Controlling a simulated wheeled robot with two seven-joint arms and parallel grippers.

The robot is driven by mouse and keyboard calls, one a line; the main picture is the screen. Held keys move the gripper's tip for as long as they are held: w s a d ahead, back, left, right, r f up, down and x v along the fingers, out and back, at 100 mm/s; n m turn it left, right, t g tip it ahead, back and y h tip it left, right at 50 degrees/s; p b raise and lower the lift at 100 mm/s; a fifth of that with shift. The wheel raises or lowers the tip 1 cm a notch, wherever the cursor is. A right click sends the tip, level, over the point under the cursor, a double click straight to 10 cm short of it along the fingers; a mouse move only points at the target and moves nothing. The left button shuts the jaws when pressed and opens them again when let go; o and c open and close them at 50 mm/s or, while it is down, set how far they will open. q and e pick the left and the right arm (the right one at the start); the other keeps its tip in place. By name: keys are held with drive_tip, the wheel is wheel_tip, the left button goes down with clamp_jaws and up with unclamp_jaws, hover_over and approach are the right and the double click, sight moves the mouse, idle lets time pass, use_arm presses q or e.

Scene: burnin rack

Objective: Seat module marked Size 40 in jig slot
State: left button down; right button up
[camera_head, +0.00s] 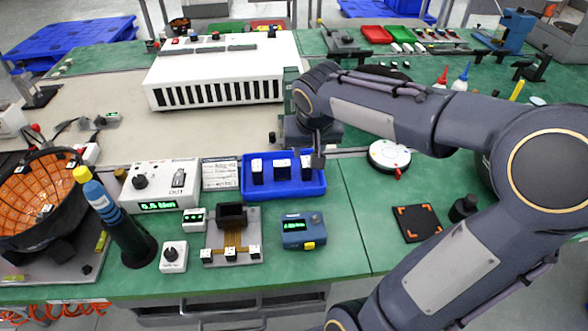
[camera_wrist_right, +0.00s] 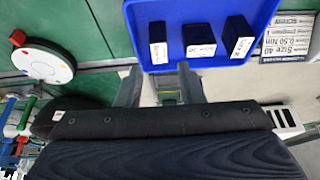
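Three black modules with white labels stand in a blue tray (camera_head: 262,197): a left one (camera_head: 258,174), a middle one (camera_head: 282,171) and a right one (camera_head: 306,169). Their label text is too small to read surely. My right gripper (camera_head: 318,158) is at the tray's right back corner. In the right wrist view its two fingers (camera_wrist_right: 161,78) are apart with nothing between them, beside the tray rim (camera_wrist_right: 142,22). The jig (camera_head: 246,218) is a grey plate with a black slot block (camera_head: 231,213), in front of the tray. My left gripper is out of view.
A card (camera_wrist_right: 287,36) reading Size 40 and 0.50 Nm lies beside the tray. A torque readout box (camera_head: 158,186), a blue meter (camera_head: 303,230) and a screwdriver in a stand (camera_head: 100,198) are around the jig. A white round device (camera_head: 389,156) sits to the right.

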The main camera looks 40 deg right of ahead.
sight(306, 162)
drive_tip(key=x, duration=0.7)
drive_tip(key=shift+d+f, duration=0.1)
drive_tip(key=shift+c, duration=0.2)
clamp_jaws()
